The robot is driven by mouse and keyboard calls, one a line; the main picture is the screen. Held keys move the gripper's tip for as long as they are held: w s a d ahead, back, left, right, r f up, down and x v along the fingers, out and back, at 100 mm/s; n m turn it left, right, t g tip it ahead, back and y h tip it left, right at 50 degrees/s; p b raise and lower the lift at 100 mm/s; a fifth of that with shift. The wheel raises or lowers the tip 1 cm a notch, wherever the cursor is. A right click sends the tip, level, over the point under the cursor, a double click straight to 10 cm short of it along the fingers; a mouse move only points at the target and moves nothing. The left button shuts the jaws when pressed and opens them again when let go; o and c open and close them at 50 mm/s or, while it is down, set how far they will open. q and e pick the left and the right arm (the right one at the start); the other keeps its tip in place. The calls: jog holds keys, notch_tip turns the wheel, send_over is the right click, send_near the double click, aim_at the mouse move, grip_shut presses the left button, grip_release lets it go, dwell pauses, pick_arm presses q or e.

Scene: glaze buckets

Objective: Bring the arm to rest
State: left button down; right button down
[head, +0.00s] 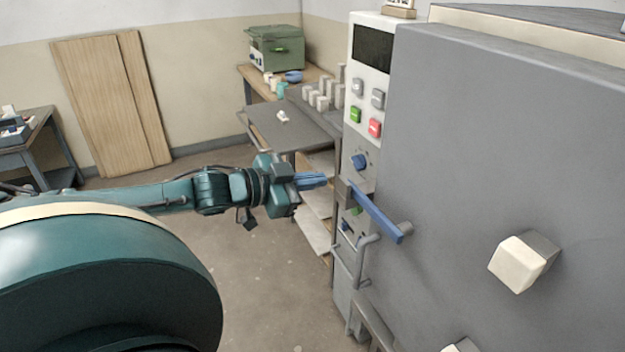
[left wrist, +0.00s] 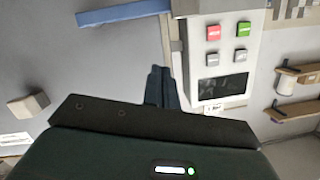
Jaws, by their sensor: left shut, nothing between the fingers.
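My left arm (head: 150,197) reaches in from the left in the head view. My left gripper (head: 324,179) is shut and empty, pointing right toward the front of a large grey kiln (head: 520,130). It also shows in the left wrist view (left wrist: 160,75), its fingers together in front of the kiln's panel. The kiln's blue handle (head: 375,212) is just right of the fingertips in the head view; I cannot tell the exact gap. The handle also shows at the top of the left wrist view (left wrist: 122,13). My right gripper is not in view.
The control panel (head: 366,100) with several buttons stands behind the gripper. Metal pipes (head: 362,262) run below the handle. A workbench (head: 275,125) with cups and a green box (head: 276,48) stands behind. Wooden boards (head: 110,100) lean on the wall. The floor (head: 265,260) below the arm is clear.

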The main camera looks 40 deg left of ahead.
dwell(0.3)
pick_arm(q)
jog(key=s+f+n+g+y, duration=0.15)
jog(key=s+f, duration=0.35)
jog(key=f, duration=0.5)
jog(key=s+f+n+g+y, duration=0.1)
jog(key=s+f+n+y, duration=0.3)
jog(key=f, duration=0.7)
jog(key=s+d+f+h, duration=0.1)
jog(key=s+d+f, duration=0.1)
jog(key=d, duration=0.5)
jog(key=s+d+f+g+h, duration=0.1)
jog(key=d+f, duration=0.3)
jog(key=d, duration=0.4)
jog(key=s+d+f+g+h, duration=0.1)
jog(key=s+d+f, duration=0.1)
jog(key=d+f, duration=0.2)
jog(key=d, duration=0.3)
jog(key=shift+s+d, duration=0.25)
jog(key=shift+s, duration=0.1)
jog(key=shift+m+g+h, duration=0.25)
